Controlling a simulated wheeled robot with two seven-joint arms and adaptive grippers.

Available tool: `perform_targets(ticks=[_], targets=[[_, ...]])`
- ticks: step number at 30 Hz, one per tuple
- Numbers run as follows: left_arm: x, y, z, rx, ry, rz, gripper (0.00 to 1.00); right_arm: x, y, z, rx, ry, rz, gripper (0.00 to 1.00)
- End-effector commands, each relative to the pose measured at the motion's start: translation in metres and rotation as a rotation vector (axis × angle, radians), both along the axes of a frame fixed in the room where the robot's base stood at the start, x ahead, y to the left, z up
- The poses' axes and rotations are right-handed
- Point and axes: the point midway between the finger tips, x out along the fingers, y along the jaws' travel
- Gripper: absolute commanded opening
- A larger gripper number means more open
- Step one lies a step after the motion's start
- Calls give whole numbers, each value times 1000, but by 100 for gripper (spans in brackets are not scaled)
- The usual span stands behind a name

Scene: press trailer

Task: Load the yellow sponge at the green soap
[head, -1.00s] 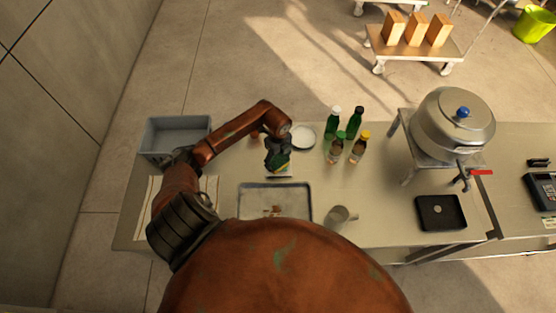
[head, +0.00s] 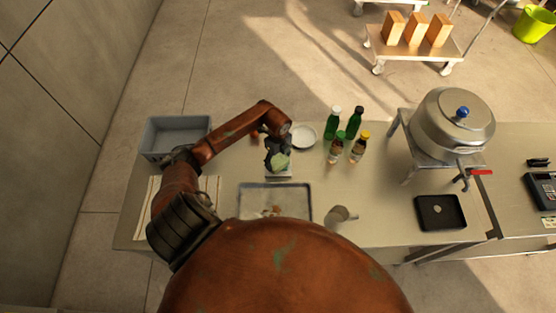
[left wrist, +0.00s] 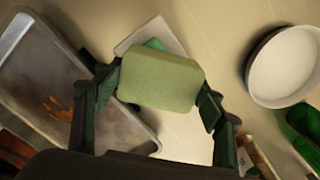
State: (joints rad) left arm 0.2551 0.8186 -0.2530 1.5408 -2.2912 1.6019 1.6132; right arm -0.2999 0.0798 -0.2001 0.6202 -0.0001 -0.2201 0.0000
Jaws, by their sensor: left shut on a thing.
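My left gripper (left wrist: 163,100) is shut on a pale yellow-green block, the yellow sponge (left wrist: 160,80), which sits between its two fingers in the left wrist view. In the head view the sponge (head: 281,162) shows at the left gripper (head: 277,157). A pale flat dish (left wrist: 188,140) lies below the sponge, and its edge also shows in the head view (head: 278,175). A small piece of green, likely the green soap (left wrist: 154,43), peeks out behind the sponge over the dish; the rest is hidden. Whether the sponge touches anything below is unclear. My right gripper is not in view.
A metal tray (head: 275,188) with brownish-orange residue lies in front of the dish. A white bowl (head: 303,137) and several bottles (head: 338,152) stand to the right. A metal cup (head: 341,217) is near the front edge. A grey bin (head: 160,153) sits at left.

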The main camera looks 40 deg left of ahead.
Motion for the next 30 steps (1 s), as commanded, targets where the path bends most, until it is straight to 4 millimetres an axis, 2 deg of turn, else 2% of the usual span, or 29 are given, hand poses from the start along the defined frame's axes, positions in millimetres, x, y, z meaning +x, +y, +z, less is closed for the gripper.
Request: perform_targets(ticks=[5,30], targets=[[-1,0,7,1,3,0,45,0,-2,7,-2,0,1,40],[-1,0,70,-1,1,-1,45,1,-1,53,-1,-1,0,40]])
